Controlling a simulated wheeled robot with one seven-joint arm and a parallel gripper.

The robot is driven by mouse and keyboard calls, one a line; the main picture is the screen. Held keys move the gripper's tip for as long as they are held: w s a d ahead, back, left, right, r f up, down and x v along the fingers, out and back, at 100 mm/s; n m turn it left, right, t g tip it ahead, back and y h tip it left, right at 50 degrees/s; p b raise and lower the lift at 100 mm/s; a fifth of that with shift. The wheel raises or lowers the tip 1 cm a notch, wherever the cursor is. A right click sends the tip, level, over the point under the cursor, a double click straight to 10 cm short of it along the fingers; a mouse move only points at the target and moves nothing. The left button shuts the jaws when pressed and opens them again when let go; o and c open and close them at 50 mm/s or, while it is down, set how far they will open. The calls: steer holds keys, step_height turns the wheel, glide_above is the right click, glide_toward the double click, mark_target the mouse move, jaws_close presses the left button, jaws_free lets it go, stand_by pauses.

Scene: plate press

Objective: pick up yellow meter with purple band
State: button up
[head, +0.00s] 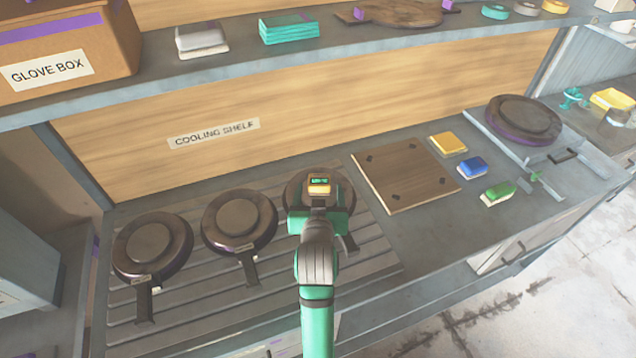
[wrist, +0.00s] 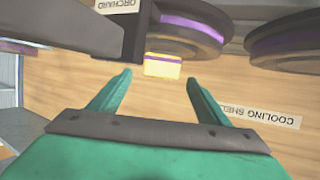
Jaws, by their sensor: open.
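My gripper (wrist: 159,79) is open and empty, with a finger on either side of the meter's line. In the head view my gripper (head: 319,208) partly covers the plate iron. What the meter rests on is hard to tell.
Two more round plate irons (head: 152,246) (head: 238,220) with handles stand left on the slatted rack (head: 200,300). A wooden board (head: 405,175) and yellow, blue and green blocks (head: 448,143) (head: 472,167) (head: 498,194) lie right. The cooling shelf (head: 300,75) is above.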

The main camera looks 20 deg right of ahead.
mark_target(319, 186)
steer(key=shift+x, duration=3)
steer(key=shift+s+f, duration=0.1)
steer(key=c, duration=1.2)
steer(key=shift+c, duration=0.6)
